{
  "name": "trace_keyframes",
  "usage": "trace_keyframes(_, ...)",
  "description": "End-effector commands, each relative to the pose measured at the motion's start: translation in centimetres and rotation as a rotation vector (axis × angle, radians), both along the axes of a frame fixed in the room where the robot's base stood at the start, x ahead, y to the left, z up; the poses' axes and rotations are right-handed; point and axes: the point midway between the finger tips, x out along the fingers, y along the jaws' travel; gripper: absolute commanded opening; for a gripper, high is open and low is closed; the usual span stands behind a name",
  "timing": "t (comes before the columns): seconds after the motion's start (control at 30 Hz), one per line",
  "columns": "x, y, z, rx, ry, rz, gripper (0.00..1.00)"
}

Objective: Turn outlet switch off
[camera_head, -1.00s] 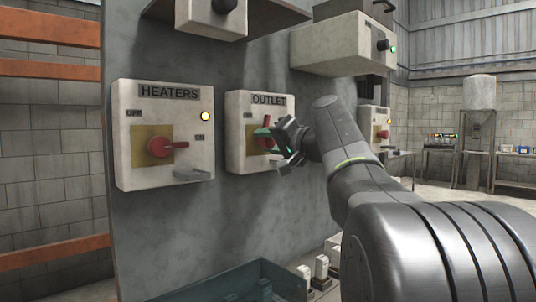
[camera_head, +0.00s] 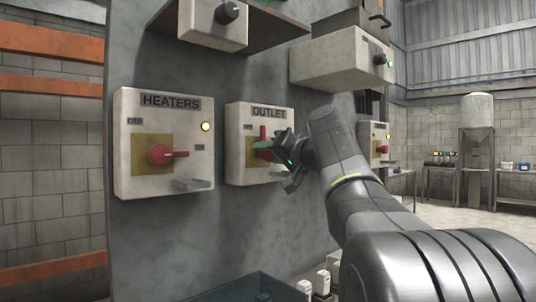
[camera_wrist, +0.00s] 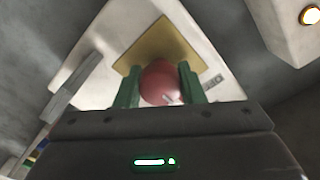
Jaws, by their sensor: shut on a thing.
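The white OUTLET box (camera_head: 238,165) is mounted on a grey panel, with an OFF label at its upper left. Its red switch (camera_head: 263,131) has its handle pointing about straight up; the red knob also shows in the wrist view (camera_wrist: 161,80). My gripper (camera_head: 263,147) is at the switch, its green fingers on both sides of the knob, shut on it. In the wrist view (camera_wrist: 160,88) the box looks tilted behind the fingers. The gripper hides the right part of the OUTLET box in the head view.
To the left is a HEATERS box (camera_head: 128,185) with a red switch (camera_head: 160,154) pointing right and a lit lamp (camera_head: 206,127). Boxes with black knobs jut out above. Another red-switch box (camera_head: 381,150) stands beyond my arm. A dark bin (camera_head: 250,287) is below.

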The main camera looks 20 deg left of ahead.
Motion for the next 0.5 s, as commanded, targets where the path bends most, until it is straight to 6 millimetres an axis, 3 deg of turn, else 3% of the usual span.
trace_keyframes(0.03, 0.02, 0.0, -0.11, -0.002, 0.0, 0.0, 0.13)
trace_keyframes(0.07, 0.02, 0.0, -0.11, -0.002, 0.0, 0.0, 0.37)
trace_keyframes(0.17, 0.02, 0.0, -0.1, -0.002, 0.001, 0.0, 0.57)
trace_keyframes(0.5, -0.07, -0.24, -0.01, 0.0, 0.001, -0.001, 0.57)
